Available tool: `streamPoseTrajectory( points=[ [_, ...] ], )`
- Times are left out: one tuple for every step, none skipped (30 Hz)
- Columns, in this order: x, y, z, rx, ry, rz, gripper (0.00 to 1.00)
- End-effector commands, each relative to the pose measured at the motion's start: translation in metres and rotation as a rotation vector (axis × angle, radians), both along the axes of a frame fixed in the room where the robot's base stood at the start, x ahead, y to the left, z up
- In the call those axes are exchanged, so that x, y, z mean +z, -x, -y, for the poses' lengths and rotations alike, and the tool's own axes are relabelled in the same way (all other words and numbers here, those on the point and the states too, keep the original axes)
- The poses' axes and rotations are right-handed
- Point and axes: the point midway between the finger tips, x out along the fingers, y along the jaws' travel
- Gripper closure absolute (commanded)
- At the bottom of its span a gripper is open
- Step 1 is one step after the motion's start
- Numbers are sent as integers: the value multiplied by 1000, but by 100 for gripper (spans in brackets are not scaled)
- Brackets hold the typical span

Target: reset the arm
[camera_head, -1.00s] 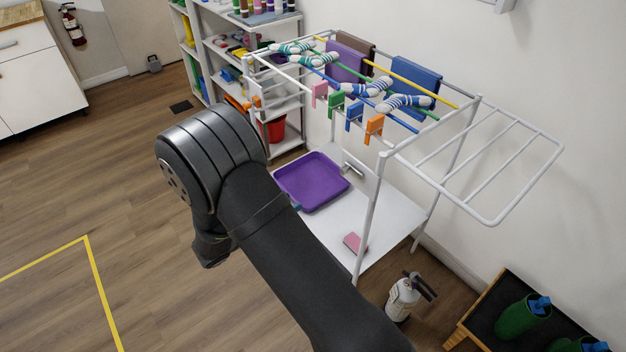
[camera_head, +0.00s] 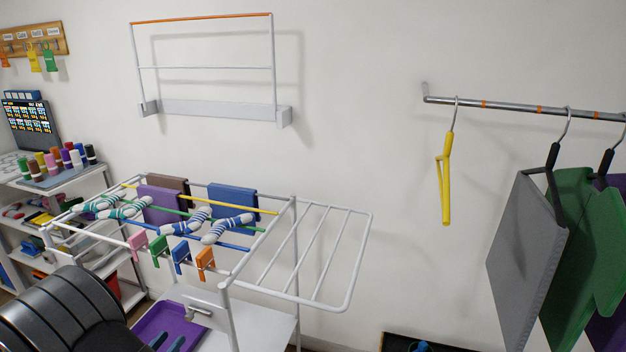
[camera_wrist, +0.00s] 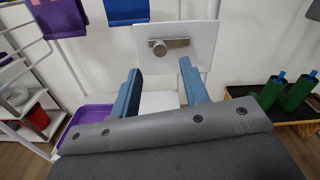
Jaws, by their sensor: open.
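My gripper (camera_wrist: 160,92) shows in the wrist view with its two blue fingers apart and nothing between them. Beyond the fingers is a white panel (camera_wrist: 203,50) with a grey metal handle or latch (camera_wrist: 170,43). In the head view my arm fills the lower left corner. Blue finger-like parts (camera_head: 166,342) show at the bottom edge, in front of the purple tray (camera_head: 190,318). The rest of the gripper is out of that view.
A white drying rack (camera_head: 294,240) with socks, cloths and coloured clips stands close by. A wall rail (camera_head: 520,105) holds a yellow hanger (camera_head: 446,185) and hanging grey and green pieces. A shelf (camera_head: 85,185) stands left. Green bottles or boots (camera_wrist: 298,92) stand at the right.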

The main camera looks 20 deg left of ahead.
Motion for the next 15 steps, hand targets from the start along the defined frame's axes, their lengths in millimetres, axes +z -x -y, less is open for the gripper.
streamPoseTrajectory(
  points=[
    [0, -11, 1, -4, 0, 0, 59],
    [0, -16, 1, -3, 0, 0, 59],
    [0, -23, 1, -4, -1, -1, 59],
    [0, -29, 1, -4, -1, 0, 59],
    [0, -33, 1, -3, -1, 0, 59],
    [0, -39, 1, -4, -1, 0, 59],
    [0, -44, 1, -3, -1, 0, 59],
    [0, -47, 0, -2, -1, -1, 59],
    [0, -52, 0, -2, -1, -1, 59],
    [0, -55, 0, -2, -1, -1, 59],
    [0, -57, 0, -2, 0, -1, 59],
    [0, -60, 0, -1, 0, -1, 59],
    [0, -62, 0, -1, 0, 0, 59],
    [0, -63, 0, 0, 0, 0, 59],
    [0, -64, 0, 0, 0, 0, 59]
  ],
)
